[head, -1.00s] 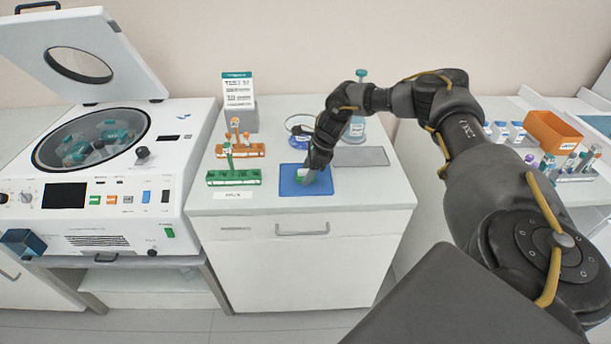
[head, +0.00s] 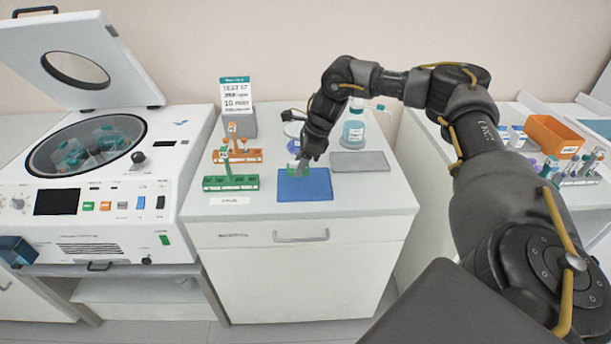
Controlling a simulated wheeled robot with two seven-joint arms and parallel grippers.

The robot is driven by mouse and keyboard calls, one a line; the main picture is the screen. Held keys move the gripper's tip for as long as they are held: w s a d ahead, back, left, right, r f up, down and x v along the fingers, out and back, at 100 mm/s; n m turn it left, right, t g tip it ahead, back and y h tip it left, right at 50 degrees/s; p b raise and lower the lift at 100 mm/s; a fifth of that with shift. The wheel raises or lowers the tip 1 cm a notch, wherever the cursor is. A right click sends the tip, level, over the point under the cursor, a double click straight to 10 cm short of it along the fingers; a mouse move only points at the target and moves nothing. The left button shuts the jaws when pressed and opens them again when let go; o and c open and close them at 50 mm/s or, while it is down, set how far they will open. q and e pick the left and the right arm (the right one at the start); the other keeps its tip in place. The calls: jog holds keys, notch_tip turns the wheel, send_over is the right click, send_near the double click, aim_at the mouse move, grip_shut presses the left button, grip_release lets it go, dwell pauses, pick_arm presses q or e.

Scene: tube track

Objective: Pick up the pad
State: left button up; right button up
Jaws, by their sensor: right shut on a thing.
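My right gripper (head: 302,164) points down just above the far edge of the blue mat (head: 305,187). The blue mat below looks bare. My left gripper is not in view.
A green rack (head: 231,184) and an orange rack (head: 237,156) stand left of the mat. A grey mat (head: 360,161) lies to the right, with a teal bottle (head: 353,133) behind it. An open centrifuge (head: 88,145) stands at left.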

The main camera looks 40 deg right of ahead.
jog(key=s+a+r+b, duration=0.3)
jog(key=s+a+r, duration=0.1)
jog(key=a, duration=0.5)
jog(key=shift+a+r, duration=0.35)
jog(key=shift+r, duration=0.5)
